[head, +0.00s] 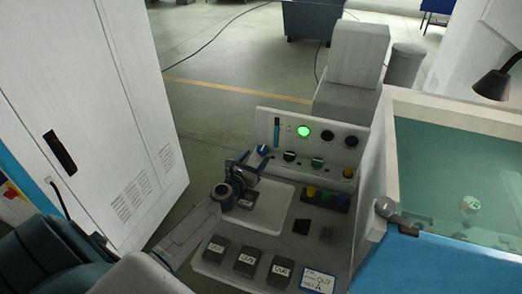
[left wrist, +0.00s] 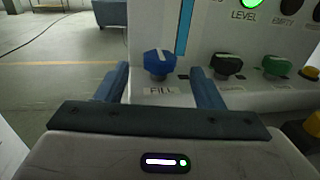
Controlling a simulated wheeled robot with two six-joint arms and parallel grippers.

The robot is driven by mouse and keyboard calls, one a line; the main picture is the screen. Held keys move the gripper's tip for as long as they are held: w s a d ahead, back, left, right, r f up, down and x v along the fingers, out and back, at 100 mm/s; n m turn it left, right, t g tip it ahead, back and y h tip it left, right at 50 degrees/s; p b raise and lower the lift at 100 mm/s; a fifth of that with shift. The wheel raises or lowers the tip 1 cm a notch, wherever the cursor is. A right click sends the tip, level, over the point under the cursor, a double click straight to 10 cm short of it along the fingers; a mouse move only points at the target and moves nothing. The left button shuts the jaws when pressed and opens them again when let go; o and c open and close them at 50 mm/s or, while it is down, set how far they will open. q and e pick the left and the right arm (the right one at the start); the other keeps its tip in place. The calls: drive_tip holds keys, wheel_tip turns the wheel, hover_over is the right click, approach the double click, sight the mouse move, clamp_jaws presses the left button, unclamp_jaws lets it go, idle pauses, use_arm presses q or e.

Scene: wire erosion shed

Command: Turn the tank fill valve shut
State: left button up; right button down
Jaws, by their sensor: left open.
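The fill valve is a blue knob (left wrist: 158,63) with a pale pointer mark, above a label reading FILL on the white panel. It also shows at the left end of the knob row in the head view (head: 263,150). My left gripper (head: 246,163) is open in front of the panel. In the left wrist view its two blue fingers (left wrist: 160,80) stand left and right of the knob in the picture. I cannot tell whether either finger touches it. A blue gauge strip (left wrist: 182,27) rises above the knob. The green LEVEL lamp (head: 303,131) is lit.
Black (left wrist: 226,64) and green (left wrist: 277,66) knobs sit close to the right of the fill valve. Several dark labelled blocks (head: 247,262) lie on the console. A tank of greenish water (head: 460,180) stands right, a white cabinet (head: 95,110) left.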

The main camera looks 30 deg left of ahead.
sight(260, 152)
use_arm(q)
drive_tip(key=shift+w+a, duration=0.2)
drive_tip(key=shift+w, duration=2.15)
drive_tip(key=c, duration=1)
